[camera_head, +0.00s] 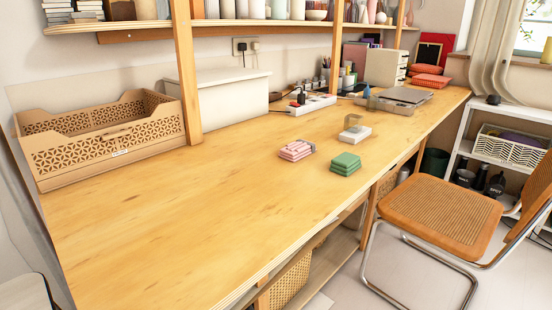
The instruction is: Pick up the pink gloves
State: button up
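A small pink folded bundle (295,150), which looks like the pink gloves, lies flat on the wooden worktop (190,220) near the middle. It has a greyish part at its right end; finger shapes cannot be made out at this size. A green folded stack (345,164) lies close to its right, apart from it. My gripper is not in view.
A pale block with a clear upright part (355,133) stands behind the green stack. An open patterned wooden crate (100,145) is at the left. Wooden posts (186,75) rise from the worktop. A cane chair (440,212) stands at the right. The front-left worktop is clear.

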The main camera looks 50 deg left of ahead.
aim_at(294, 152)
jog(key=u, duration=1.3)
